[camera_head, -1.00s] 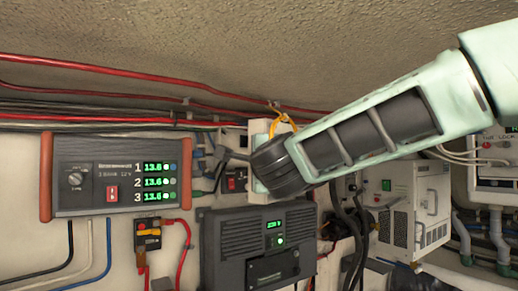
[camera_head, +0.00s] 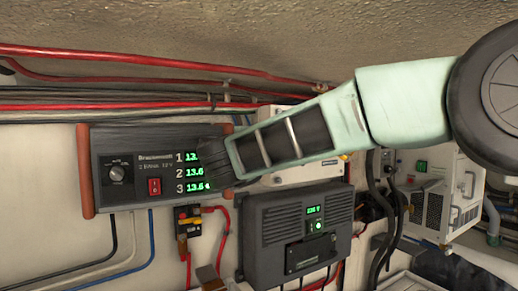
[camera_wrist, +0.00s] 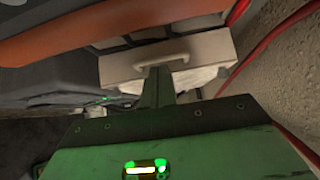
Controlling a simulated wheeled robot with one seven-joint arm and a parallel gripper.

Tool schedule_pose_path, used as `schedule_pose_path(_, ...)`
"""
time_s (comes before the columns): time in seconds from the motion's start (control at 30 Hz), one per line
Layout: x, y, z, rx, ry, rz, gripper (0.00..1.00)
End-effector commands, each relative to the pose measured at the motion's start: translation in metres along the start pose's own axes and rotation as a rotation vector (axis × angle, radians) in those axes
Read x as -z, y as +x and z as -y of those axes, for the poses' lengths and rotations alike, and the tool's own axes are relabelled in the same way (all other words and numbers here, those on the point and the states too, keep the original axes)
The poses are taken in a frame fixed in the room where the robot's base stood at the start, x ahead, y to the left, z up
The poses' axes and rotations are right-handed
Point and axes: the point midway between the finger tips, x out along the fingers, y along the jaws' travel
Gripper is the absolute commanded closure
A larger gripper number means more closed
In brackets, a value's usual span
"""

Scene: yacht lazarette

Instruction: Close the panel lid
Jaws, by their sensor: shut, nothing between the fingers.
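A cream panel (camera_head: 305,174) is on the wall, partly hidden behind my forearm in the head view. In the wrist view a cream flat piece with a raised handle (camera_wrist: 165,58), apparently the panel's lid, lies beyond my gripper (camera_wrist: 156,82). How far open the lid stands cannot be told. My gripper's dark fingers are together and empty, and point towards the handle side of the cream piece; whether they touch it is unclear. In the head view my wrist covers the right end of the charger, and the fingers are hidden.
A grey charger (camera_head: 125,160) with orange ends is left of the panel. A dark inverter box (camera_head: 290,235) is below it. Red cables (camera_head: 130,60) run above. A small fuse block (camera_head: 188,222) hangs below the charger. A white unit (camera_head: 435,195) is at right.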

Motion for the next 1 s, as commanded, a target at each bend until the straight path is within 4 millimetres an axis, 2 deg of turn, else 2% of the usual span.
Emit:
schedule_pose_path(0.27,0.000,-0.001,0.000,0.000,0.000,0.001,1.00)
schedule_pose_path(0.47,0.000,-0.019,-0.004,0.002,0.001,0.003,1.00)
schedule_pose_path(1.0,-0.001,-0.140,-0.005,0.001,0.002,0.004,1.00)
